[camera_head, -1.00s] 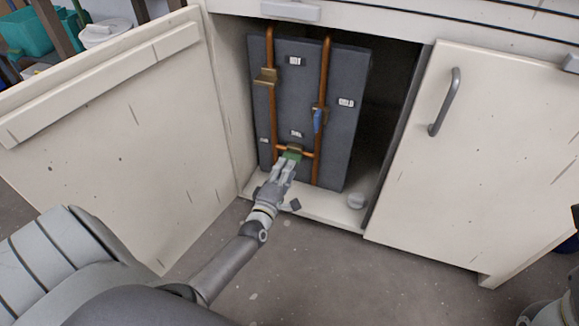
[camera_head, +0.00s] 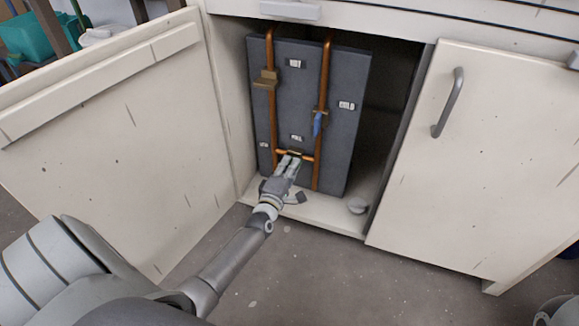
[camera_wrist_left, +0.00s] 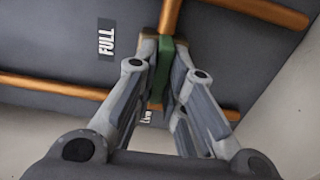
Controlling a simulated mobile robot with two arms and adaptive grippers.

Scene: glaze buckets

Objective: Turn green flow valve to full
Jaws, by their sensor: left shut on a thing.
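A green valve handle (camera_wrist_left: 165,72) sits on the copper pipework of the grey panel. In the left wrist view it stands edge-on between the fingers of my left gripper (camera_wrist_left: 166,48). The gripper is shut on it. In the head view my left gripper (camera_head: 290,160) reaches into the cabinet at the low cross pipe and hides most of the handle. A "FULL" label (camera_wrist_left: 106,40) is left of the fingers in the wrist view; it is above the gripper in the head view (camera_head: 296,138). Another small label (camera_head: 264,145) lies left of it. My right gripper is not in view.
The panel (camera_head: 343,135) also carries a blue valve handle (camera_head: 317,124) on the right pipe and a brass-coloured handle (camera_head: 265,79) on the left pipe.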

